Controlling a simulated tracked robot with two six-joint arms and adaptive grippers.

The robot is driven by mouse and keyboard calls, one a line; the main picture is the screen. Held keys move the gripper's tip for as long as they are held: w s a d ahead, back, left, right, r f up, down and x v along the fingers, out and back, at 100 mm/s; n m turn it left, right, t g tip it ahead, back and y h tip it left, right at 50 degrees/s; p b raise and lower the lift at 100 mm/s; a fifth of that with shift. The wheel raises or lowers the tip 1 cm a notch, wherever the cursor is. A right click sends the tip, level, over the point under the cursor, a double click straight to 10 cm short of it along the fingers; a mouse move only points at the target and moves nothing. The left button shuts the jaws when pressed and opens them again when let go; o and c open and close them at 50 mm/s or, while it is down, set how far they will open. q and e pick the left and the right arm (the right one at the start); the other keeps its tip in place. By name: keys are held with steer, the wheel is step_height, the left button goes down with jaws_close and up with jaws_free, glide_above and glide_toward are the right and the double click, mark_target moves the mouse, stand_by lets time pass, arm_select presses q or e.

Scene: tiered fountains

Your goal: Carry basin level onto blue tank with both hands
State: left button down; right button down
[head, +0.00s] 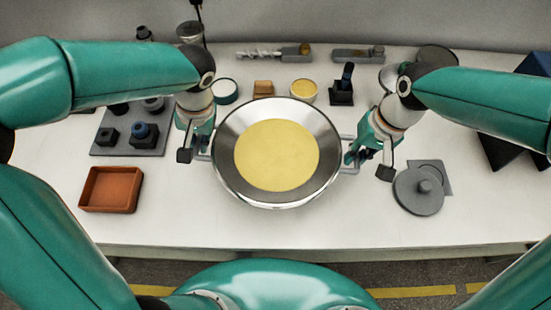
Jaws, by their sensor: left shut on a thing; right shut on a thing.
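The basin (225,165) is a round, shiny metal bowl holding something yellow (277,155). It is in the middle of the head view and looks about level. My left gripper (202,148) is shut on its left handle, and my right gripper (353,152) is shut on its right handle. I cannot tell how high the basin is above the table; it hides what is beneath. No blue tank is clearly identifiable; a dark blue object (537,64) is partly cut off at the upper right edge.
On the white table (300,228), an orange-brown tray (110,189) and a grey board (130,148) with dark blocks lie left. A grey round lid (419,192) lies right. Small containers and tools, including a drill-like bit (262,53), line the back. The front strip is clear.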

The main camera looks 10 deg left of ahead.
stand_by(0.6)
